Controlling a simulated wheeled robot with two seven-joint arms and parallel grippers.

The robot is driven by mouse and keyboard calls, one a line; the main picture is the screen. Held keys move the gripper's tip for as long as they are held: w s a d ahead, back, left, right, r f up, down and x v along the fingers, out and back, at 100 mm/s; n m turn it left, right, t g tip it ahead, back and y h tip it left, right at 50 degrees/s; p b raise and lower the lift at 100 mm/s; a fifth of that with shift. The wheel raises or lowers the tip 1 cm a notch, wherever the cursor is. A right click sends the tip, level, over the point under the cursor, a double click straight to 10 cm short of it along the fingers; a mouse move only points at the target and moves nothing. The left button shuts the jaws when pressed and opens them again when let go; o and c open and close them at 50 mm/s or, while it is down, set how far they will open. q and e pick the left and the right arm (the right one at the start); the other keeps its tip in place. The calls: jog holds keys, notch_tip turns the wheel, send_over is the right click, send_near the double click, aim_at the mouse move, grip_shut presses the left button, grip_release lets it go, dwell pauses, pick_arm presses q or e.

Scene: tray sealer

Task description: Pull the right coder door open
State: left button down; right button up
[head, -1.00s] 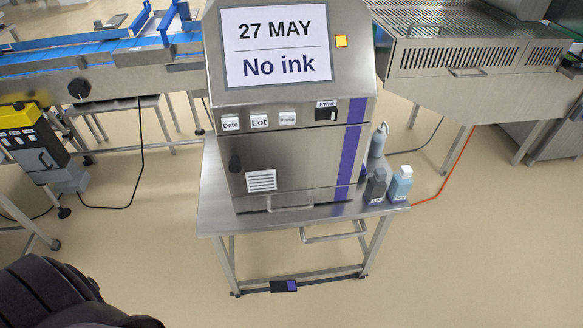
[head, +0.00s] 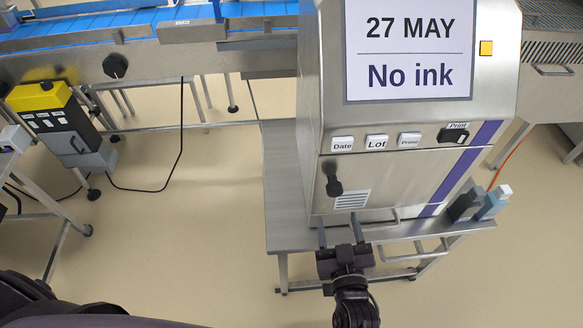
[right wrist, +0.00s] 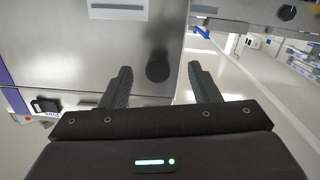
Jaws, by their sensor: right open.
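The steel coder (head: 310,110) shows "27 MAY / No ink" on its screen. My right gripper (head: 339,232) is open and empty, below the knob in the head view, fingers pointing at the door. In the right wrist view, the knob (right wrist: 158,71) appears between the open fingers (right wrist: 160,78); I cannot tell how far it is from them. My left gripper is not in view.
The coder stands on a steel table (head: 283,190). A blue conveyor (head: 110,30) is behind left, with a yellow-topped black unit (head: 55,120) in front.

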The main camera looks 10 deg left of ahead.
aim_at(336, 194)
jog(key=shift+w+a+r+t, duration=0.2)
jog(key=shift+w+r, duration=0.1)
jog(key=shift+r, duration=0.35)
jog(key=shift+w+a+r+t, duration=0.1)
jog(key=shift+w+a+r, duration=0.15)
jog(key=shift+r, duration=0.35)
jog(key=w+p, duration=0.1)
jog(key=w, duration=0.2)
jog(key=shift+w+r, duration=0.15)
jog(key=shift+w, duration=0.05)
jog(key=x, duration=0.2)
jog(key=shift+w+a+p, duration=0.25)
jog(key=shift+p, duration=0.15)
jog(key=shift+w+a, duration=0.15)
jog(key=shift+w, duration=0.25)
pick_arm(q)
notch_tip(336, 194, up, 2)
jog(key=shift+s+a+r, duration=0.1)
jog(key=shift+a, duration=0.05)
pick_arm(e)
jog(key=shift+c, duration=0.3)
jog(key=shift+f, duration=0.25)
jog(key=c, duration=0.9)
grip_shut()
